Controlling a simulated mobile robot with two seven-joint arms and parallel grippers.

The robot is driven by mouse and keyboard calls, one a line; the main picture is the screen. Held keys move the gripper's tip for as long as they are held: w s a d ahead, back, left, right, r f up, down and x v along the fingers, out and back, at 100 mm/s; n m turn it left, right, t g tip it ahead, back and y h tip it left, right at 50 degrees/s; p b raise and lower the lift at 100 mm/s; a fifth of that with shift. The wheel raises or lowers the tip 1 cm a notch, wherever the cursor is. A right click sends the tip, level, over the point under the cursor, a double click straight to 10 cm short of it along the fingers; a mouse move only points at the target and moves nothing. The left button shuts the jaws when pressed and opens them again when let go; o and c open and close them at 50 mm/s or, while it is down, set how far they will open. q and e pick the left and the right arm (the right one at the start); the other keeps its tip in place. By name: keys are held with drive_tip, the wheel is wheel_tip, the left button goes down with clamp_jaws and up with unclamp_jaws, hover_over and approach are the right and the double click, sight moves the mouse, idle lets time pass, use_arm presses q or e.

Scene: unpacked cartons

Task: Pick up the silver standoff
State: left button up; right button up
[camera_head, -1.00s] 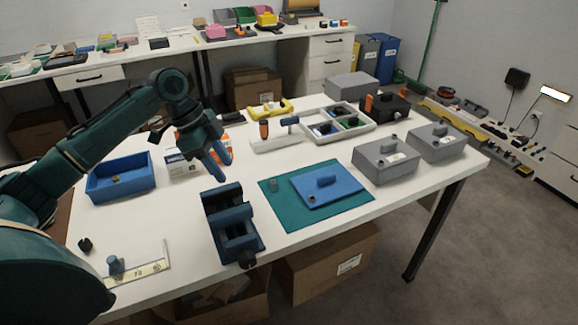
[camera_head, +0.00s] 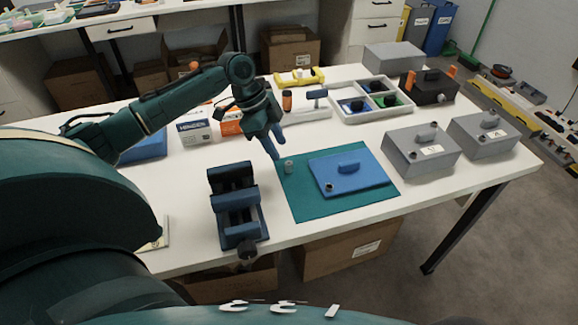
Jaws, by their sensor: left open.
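The silver standoff (camera_head: 289,167) is a small grey upright cylinder on the left part of the green mat (camera_head: 310,207), left of a blue plate. My left gripper (camera_head: 277,147) is open, its fingers pointing down just above and slightly left of the standoff. I see no contact between them, and the space between the fingers looks empty. My right gripper is not in view.
A blue plate with a raised handle (camera_head: 348,176) lies on the mat. A dark blue vise (camera_head: 235,207) stands left of the mat. Grey boxes (camera_head: 421,150) stand to the right. A divided tray (camera_head: 368,101) and a white box (camera_head: 193,131) are behind.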

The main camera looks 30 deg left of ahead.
sight(287, 163)
use_arm(q)
drive_tip(key=x, duration=0.4)
drive_tip(key=shift+s+d, duration=0.2)
drive_tip(key=shift+d, duration=0.25)
drive_tip(key=shift+d+f, duration=0.15)
drive_tip(key=shift+f, duration=0.25)
drive_tip(key=shift+c, duration=0.3)
clamp_jaws()
